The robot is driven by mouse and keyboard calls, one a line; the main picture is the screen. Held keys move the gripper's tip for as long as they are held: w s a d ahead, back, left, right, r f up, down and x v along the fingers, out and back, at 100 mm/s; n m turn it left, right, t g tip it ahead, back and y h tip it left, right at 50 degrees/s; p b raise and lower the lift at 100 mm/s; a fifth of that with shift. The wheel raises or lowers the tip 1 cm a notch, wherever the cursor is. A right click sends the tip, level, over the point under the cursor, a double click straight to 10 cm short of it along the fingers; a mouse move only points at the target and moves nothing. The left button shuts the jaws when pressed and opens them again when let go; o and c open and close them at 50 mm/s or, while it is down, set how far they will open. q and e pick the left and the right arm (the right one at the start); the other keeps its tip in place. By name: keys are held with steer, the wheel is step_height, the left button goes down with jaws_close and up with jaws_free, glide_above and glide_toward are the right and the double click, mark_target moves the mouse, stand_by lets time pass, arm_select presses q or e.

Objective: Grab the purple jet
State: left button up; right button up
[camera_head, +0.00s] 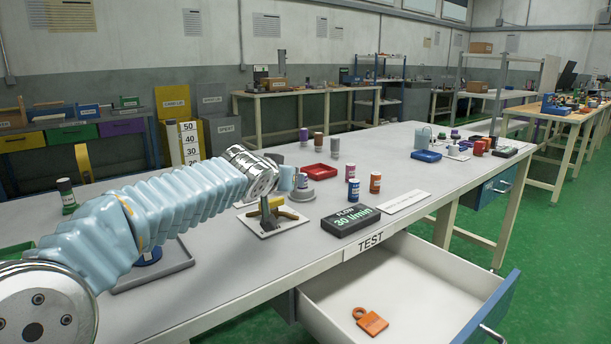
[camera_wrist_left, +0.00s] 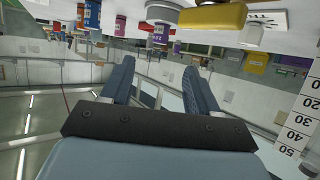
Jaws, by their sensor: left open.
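Several small capped cylinders stand on the long grey table; I cannot tell for sure which is the purple jet. A dull purple one (camera_head: 304,137) stands farther back.
A yellow clamp on a white plate (camera_head: 275,221) stands under my wrist. A black flow display (camera_head: 352,220) is at the front edge. A red tray (camera_head: 313,172) lies behind. The drawer (camera_head: 400,285) is open, with an orange tag (camera_head: 370,321) inside.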

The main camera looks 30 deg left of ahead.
arm_select(q)
steer(key=p, duration=0.1)
glide_toward(300, 189)
steer(key=w, duration=0.1)
steer(key=w+r, duration=0.1)
steer(key=w, duration=0.2)
steer(key=shift+a+r, duration=0.35)
steer(key=shift+a, duration=0.05)
steer(key=p+x, duration=0.1)
steer(key=x, duration=0.4)
steer(key=shift+w+a+f, duration=0.1)
steer(key=shift+w+f, duration=0.05)
steer(key=shift+w, duration=0.1)
jaws_close()
arm_select(e)
steer(key=shift+w+a+r, duration=0.15)
steer(key=shift+a+r, duration=0.1)
steer(key=shift+r, duration=0.4)
steer(key=shift+w+a+r, duration=0.15)
steer(key=shift+a+r, duration=0.1)
steer(key=shift+r, duration=0.35)
